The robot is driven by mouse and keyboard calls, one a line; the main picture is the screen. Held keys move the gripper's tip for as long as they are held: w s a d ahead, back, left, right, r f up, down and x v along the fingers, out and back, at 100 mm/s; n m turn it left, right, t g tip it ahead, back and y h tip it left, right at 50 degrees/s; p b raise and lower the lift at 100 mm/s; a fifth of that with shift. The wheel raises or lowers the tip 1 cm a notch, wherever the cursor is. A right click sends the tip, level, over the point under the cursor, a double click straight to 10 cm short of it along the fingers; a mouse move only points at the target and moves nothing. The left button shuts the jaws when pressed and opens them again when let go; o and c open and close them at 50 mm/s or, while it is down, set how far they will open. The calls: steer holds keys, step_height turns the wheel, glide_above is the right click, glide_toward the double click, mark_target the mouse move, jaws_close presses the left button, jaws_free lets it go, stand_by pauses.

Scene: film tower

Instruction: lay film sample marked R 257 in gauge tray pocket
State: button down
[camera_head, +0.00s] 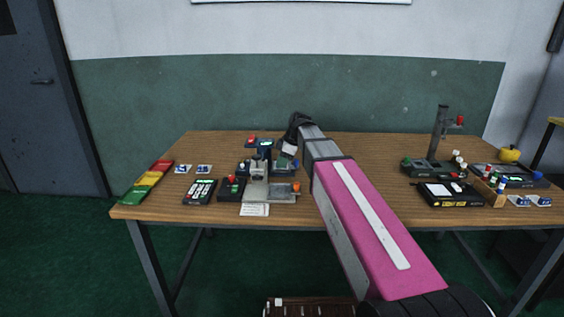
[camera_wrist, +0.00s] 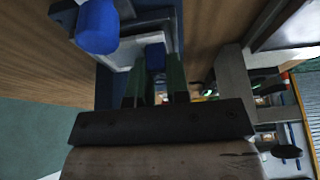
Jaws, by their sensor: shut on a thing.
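My gripper (camera_head: 295,133) reaches over the gauge at the left-centre of the table. In the wrist view its dark fingers (camera_wrist: 157,85) are shut on a small blue tab (camera_wrist: 155,56), apparently part of the film sample. White surface shows beside the tab, and in the head view a white patch (camera_head: 289,150) shows just below the gripper. No R 257 marking is readable. The gauge tray (camera_head: 281,169) is close below, partly hidden by the arm and the sample. A blue knob (camera_wrist: 97,28) is beside the fingers. I cannot tell whether the sample touches the tray.
A grey press-like stand (camera_head: 257,185) and a black keypad box (camera_head: 200,191) are left of the gripper. Two small blue-and-white cards (camera_head: 183,169) lie farther left, near coloured trays (camera_head: 149,180). Another instrument stand (camera_head: 438,140) is on the right.

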steer(key=shift+c, duration=2.3)
jaws_free()
steer(key=shift+r, duration=0.1)
steer(key=shift+r, duration=3.4)
